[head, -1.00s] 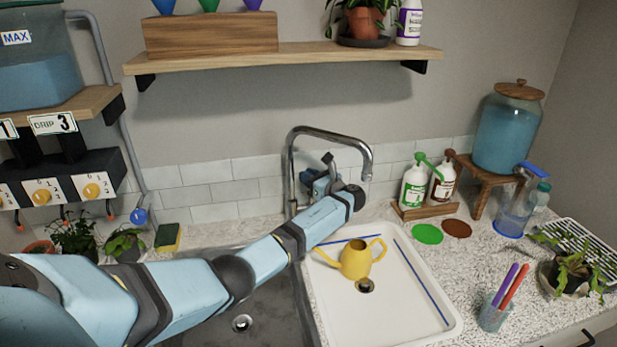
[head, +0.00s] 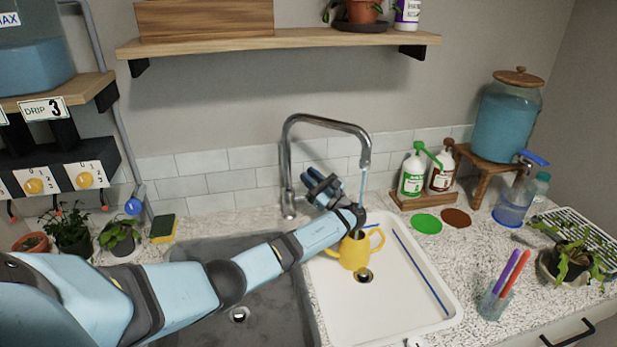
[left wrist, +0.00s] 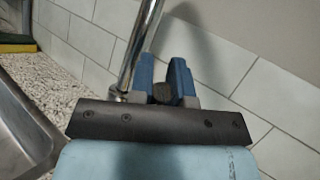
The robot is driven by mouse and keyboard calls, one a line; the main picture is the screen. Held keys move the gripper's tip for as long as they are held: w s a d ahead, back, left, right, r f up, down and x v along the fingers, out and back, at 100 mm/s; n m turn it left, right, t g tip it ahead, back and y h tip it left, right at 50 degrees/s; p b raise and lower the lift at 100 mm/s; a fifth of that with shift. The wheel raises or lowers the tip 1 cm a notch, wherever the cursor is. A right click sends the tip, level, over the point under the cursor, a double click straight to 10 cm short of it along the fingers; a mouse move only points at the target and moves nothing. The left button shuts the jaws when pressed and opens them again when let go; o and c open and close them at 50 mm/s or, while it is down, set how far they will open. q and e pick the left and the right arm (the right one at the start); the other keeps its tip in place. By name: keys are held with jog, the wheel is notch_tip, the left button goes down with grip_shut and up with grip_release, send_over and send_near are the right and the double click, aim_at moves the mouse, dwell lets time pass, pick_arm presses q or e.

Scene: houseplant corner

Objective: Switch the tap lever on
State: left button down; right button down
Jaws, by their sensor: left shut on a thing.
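The chrome tap (head: 286,165) stands behind the sinks, its spout arching to the right. A thin stream of water (head: 362,185) falls from the spout toward the yellow watering can (head: 353,252) in the white basin. My left gripper (head: 322,187) is just right of the tap's column, in front of the tiles. In the left wrist view the left gripper (left wrist: 167,82) is shut on a dark rounded piece, the end of the tap lever (left wrist: 164,93), beside the chrome column. The rest of the lever is hidden by the gripper. My right gripper is not in view.
The white basin (head: 436,318) and a dark sink (head: 272,312) lie below my arm. Soap bottles (head: 412,176) stand right of the tap. Small potted plants (head: 118,235) and a sponge (head: 163,228) are at left. A shelf (head: 300,39) spans above.

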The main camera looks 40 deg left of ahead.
pick_arm(q)
jog(key=shift+s+d+f+n+g+y+b, duration=0.25)
jog(key=shift+d+n+g+y+b, duration=0.15)
jog(key=shift+n+y, duration=0.1)
jog(key=c, duration=1.1)
grip_release()
jog(key=shift+d, duration=0.1)
jog(key=shift+d+f, duration=0.25)
jog(key=shift+d, duration=0.1)
jog(key=d+b, duration=0.1)
jog(key=d, duration=1.1)
jog(key=shift+d, duration=0.15)
